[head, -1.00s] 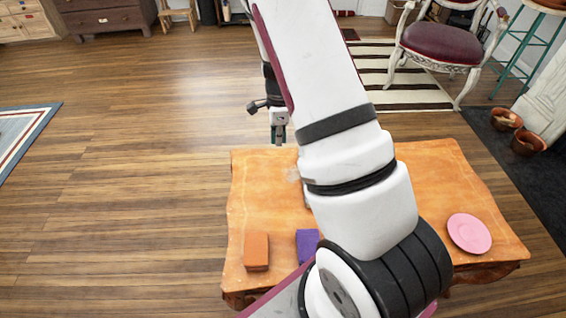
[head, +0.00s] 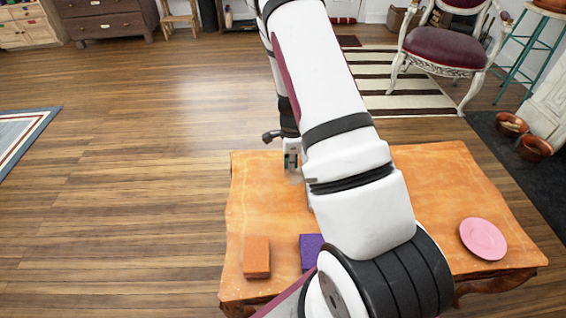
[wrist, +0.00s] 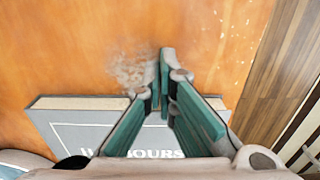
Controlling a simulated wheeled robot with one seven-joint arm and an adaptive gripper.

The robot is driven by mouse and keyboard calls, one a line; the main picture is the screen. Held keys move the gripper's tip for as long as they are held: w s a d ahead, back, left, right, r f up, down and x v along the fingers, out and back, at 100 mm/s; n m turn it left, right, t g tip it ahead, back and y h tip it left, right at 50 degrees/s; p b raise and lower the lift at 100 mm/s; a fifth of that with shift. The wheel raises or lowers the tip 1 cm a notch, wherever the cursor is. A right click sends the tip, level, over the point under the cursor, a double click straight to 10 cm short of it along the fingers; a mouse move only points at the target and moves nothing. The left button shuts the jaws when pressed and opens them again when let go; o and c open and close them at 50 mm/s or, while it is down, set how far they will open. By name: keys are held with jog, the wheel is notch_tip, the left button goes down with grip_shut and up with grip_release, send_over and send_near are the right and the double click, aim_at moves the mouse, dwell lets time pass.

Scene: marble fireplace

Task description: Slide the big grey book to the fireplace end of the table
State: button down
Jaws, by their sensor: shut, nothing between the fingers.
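The big grey book (wrist: 75,125) lies flat on the orange wooden table (head: 440,185). Its cover with white lettering shows in the wrist view, partly hidden behind my fingers. In the head view my arm hides the book. My gripper (head: 291,162) is over the table's far left part; it also shows in the wrist view (wrist: 161,92). Its teal fingers are together and empty. In the wrist view the fingertips appear just past the book's long edge, over bare wood; whether they touch the book I cannot tell.
An orange block (head: 256,257) and a purple block (head: 311,250) are at the table's near left. A pink plate (head: 483,238) is at the right. A white carved panel, perhaps the fireplace (head: 547,110), stands beyond the right side, by a dark floor slab (head: 515,160).

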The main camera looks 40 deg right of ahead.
jog(key=shift+s+d, duration=0.35)
jog(key=shift+d, duration=0.15)
jog(key=s+d+b, duration=0.1)
jog(key=s+d, duration=0.5)
jog(key=d, duration=0.3)
jog(key=s+d, duration=0.6)
jog(key=d, duration=0.3)
jog(key=s+d+b, duration=0.1)
jog(key=s+d, duration=0.5)
jog(key=d, duration=0.3)
jog(key=shift+s+b, duration=0.2)
jog(key=shift+b, duration=0.15)
